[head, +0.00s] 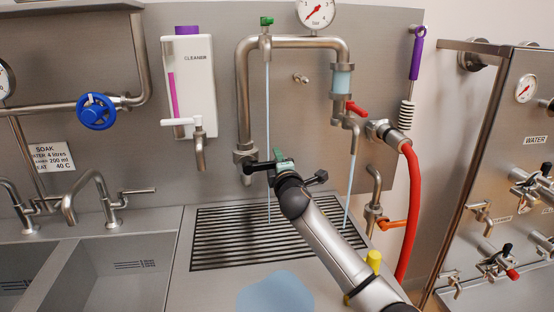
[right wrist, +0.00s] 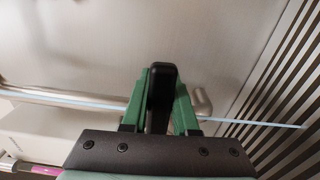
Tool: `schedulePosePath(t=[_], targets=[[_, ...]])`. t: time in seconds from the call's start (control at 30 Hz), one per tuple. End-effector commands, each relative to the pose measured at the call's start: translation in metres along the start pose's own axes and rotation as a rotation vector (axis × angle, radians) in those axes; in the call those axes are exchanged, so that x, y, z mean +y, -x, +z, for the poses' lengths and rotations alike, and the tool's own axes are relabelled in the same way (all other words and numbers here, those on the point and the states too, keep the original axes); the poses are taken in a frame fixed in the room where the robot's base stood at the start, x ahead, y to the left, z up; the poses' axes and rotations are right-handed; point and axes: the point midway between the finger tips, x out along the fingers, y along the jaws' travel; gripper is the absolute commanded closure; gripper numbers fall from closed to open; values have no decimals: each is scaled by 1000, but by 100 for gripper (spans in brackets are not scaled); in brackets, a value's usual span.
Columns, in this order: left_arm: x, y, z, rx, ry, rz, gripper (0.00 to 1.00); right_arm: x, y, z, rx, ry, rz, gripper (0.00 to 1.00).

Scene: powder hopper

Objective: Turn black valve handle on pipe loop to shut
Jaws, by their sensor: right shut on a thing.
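The pipe loop (head: 293,42) is a grey metal pipe on the back panel. At the foot of its left leg, a black valve handle (head: 257,167) sticks out to the right, roughly crosswise to the upright pipe. My right gripper (head: 278,160) is at this handle, its arm coming up from the lower right. In the right wrist view, the green fingers (right wrist: 160,95) are closed on both sides of the black handle (right wrist: 163,80). The fingers and wrist hide part of the handle. My left gripper is not in view.
A thin stream (head: 268,110) falls from the green-topped fitting, another (head: 350,175) from the right outlet, onto the slatted drain (head: 225,225). A puddle (head: 275,294) lies on the counter. A red hose (head: 411,210) hangs right; a yellow knob (head: 374,260) stands beside my arm.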

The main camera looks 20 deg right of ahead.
Motion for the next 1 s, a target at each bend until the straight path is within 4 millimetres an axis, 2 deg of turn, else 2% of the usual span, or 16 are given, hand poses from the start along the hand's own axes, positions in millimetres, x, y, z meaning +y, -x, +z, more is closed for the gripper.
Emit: schedulePosePath(t=[0.03,0.4,0.97,1.0], targets=[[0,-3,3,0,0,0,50,-6,0,-1,0,-29,-1,100],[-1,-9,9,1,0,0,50,-19,0,-2,-1,-170,-8,100],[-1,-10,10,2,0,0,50,-24,0,-3,-1,-189,-18,100],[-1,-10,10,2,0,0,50,-24,0,-4,-1,-189,-18,69]])
